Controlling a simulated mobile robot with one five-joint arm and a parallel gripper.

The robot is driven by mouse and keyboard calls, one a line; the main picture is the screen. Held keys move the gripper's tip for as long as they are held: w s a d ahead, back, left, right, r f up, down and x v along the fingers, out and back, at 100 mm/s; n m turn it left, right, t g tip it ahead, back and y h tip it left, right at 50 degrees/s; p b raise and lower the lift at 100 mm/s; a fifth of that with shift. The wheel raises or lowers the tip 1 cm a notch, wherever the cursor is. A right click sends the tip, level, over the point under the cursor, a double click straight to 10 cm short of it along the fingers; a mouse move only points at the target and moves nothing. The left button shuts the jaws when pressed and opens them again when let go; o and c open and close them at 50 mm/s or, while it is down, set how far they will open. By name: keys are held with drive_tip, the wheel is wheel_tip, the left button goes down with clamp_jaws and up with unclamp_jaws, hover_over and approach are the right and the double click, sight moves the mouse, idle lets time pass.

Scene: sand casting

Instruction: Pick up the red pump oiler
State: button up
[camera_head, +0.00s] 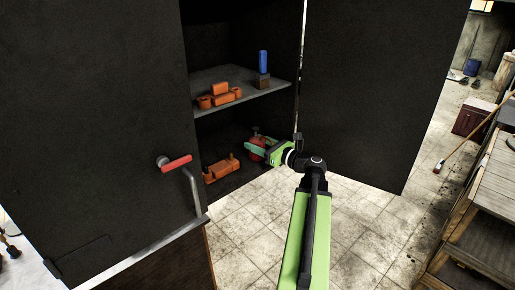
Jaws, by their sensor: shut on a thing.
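The red pump oiler (257,142) is at the lower compartment of the dark cabinet, near its right side. My green gripper (254,146) is at the oiler and shut on it. The fingers and my wrist cover part of the oiler, so its base is hard to see. I cannot tell whether it rests on the cabinet floor or is lifted.
Orange parts (222,170) lie in the lower compartment, left of the oiler. The shelf (238,104) above holds more orange parts (220,95) and a blue-handled brush (263,68). Open dark doors (365,90) flank the cabinet. A workbench (490,190) stands at right.

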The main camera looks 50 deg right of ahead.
drive_tip(key=shift+w, duration=0.1)
clamp_jaws()
drive_tip(key=shift+r, duration=0.15)
